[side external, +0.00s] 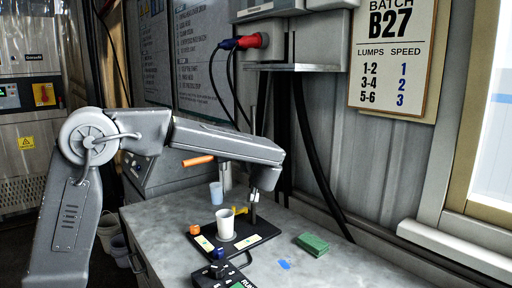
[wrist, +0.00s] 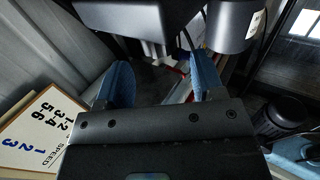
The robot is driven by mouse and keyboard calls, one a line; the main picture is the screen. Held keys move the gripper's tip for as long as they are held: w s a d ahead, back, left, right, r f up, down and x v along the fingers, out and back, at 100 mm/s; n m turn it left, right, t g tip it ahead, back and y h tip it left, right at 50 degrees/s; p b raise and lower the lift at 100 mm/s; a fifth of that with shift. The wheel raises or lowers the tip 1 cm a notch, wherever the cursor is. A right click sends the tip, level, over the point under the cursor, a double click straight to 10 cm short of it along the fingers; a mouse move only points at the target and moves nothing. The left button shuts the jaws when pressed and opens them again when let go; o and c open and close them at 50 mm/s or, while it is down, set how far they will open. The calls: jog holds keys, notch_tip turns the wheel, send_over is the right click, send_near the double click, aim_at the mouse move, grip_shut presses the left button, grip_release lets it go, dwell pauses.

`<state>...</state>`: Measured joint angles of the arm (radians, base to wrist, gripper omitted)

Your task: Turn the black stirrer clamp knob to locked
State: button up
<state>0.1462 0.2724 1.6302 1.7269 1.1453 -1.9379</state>
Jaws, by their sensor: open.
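My gripper (wrist: 158,66) shows in the wrist view as two blue fingers standing wide apart, with no object seen held between them. A dark block (wrist: 130,14) and a dark grey cylindrical housing (wrist: 233,22) lie beyond the fingertips. I cannot pick out the black clamp knob or tell its setting in either view. In the side view, the upright metal rod (side external: 253,148) stands behind my grey arm, which covers part of the column. My fingers cannot be made out there.
On the bench (side external: 165,225) a white beaker (side external: 225,224) stands on a black base plate (side external: 262,231). A black control box (side external: 220,274) is in front, a green block (side external: 312,244) to the right. A batch sign (side external: 392,52) hangs on the wall. Black cables hang behind the column.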

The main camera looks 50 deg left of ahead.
jog(key=shift+x, duration=2)
jog(key=shift+c, duration=0.3)
jog(key=c, duration=0.9)
jog(key=shift+o, duration=0.2)
jog(key=shift+m+t+h, duration=0.4)
jog(key=shift+t, duration=0.1)
jog(key=m+t+h, duration=0.2)
jog(key=t, duration=0.1)
jog(key=shift+s+a+m+h, duration=0.15)
jog(key=shift+m+h, duration=0.25)
jog(key=shift+m+t+h, duration=1.5)
jog(key=shift+m+h, duration=0.3)
jog(key=shift+h, duration=0.8)
jog(key=shift+a+m+h, duration=0.1)
jog(key=shift+m+h, duration=0.3)
jog(key=shift+h, duration=0.2)
